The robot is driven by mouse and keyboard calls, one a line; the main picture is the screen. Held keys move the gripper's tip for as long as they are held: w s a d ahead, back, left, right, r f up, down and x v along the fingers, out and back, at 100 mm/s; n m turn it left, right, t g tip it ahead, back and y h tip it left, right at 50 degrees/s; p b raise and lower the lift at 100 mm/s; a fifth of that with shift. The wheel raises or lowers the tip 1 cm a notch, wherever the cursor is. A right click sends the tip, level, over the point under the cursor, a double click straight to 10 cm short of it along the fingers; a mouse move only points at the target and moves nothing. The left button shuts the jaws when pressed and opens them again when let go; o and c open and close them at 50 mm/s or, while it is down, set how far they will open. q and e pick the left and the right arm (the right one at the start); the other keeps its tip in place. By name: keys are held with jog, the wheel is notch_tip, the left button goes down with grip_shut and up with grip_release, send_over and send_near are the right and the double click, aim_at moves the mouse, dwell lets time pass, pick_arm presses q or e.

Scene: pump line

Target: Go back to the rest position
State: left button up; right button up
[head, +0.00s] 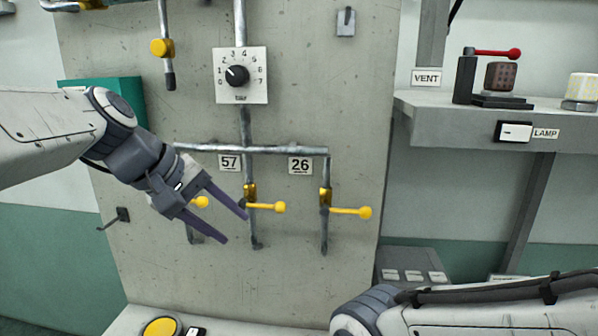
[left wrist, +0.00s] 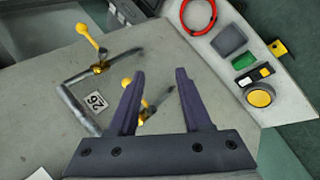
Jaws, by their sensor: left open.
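My left gripper (head: 236,229) is open and empty in front of the grey panel (head: 300,100), left of and slightly below the valve labelled 57. In the left wrist view its two dark fingers (left wrist: 160,72) stand apart with nothing between the tips; a yellow valve handle (left wrist: 127,82) shows close beside one finger. The yellow handle of valve 57 (head: 280,207) and that of valve 26 (head: 365,212) both point right in the head view. Another yellow handle (head: 201,202) is partly hidden behind my left gripper. My right arm shows at the bottom right; its gripper is out of view.
A numbered dial (head: 238,76) sits above the pipes. A grey shelf (head: 480,118) at the right bears a red-handled lever device (head: 490,75) and the LAMP switch (head: 514,132). A yellow button (head: 160,327) is at the lower left. A red ring (left wrist: 198,14) lies on the ledge.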

pick_arm(q)
jog(key=s+d+f+m+g+y+b, duration=0.2)
jog(key=s+d+f+m, duration=0.1)
jog(key=s+f+m, duration=0.4)
jog(key=s+d+f+m+g+y+b, duration=0.2)
jog(key=s+f+m, duration=0.5)
jog(key=s+f, duration=0.7)
notch_tip(320, 180, down, 6)
jog(key=shift+s+d+r+g+y+b, duration=0.15)
jog(key=shift+d+g+y+b, duration=0.35)
jog(key=shift+d, duration=0.6)
